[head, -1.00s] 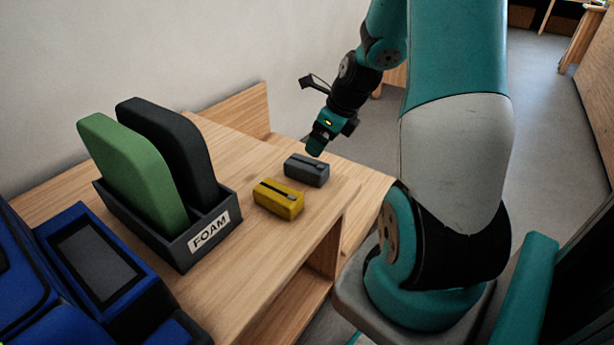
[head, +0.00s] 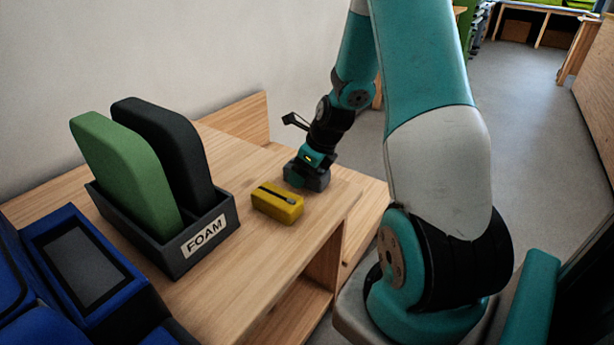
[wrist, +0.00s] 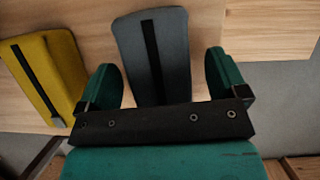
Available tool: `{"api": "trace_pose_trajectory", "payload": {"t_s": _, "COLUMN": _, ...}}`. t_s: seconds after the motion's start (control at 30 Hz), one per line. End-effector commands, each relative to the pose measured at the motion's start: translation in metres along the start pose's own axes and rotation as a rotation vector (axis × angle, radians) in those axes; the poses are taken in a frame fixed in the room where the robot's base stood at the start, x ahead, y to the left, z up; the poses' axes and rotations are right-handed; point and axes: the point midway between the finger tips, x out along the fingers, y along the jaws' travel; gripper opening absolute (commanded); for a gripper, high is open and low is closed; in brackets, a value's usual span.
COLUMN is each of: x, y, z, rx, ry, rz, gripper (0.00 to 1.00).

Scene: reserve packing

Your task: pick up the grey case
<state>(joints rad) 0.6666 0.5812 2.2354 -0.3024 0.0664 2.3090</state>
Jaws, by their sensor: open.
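The grey case (wrist: 172,62), with a dark stripe along its top, lies on the wooden table. In the wrist view it lies between the two green fingers of my gripper (wrist: 162,80), which is open, with a gap visible on the case's right side. In the head view my gripper (head: 308,172) is down at the grey case (head: 320,181) and hides most of it. The yellow case (head: 277,203) lies just beside it, nearer the camera. In the wrist view the yellow case (wrist: 45,75) is left of the left finger.
A dark tray labelled FOAM (head: 170,245) holds a green pad (head: 125,170) and a black pad (head: 165,150) upright. A blue case (head: 85,265) is at the lower left. The table (head: 235,290) has bare wood around the small cases.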

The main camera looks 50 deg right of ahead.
Motion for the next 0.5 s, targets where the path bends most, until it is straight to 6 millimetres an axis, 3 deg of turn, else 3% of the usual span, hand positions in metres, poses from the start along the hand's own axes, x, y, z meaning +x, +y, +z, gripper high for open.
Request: {"api": "trace_pose_trajectory", "payload": {"t_s": 0.5, "x": 0.0035, "y": 0.0004, "z": -0.0019, "rx": 0.001, "ry": 0.001, "rz": 0.002, "gripper": 0.92}}
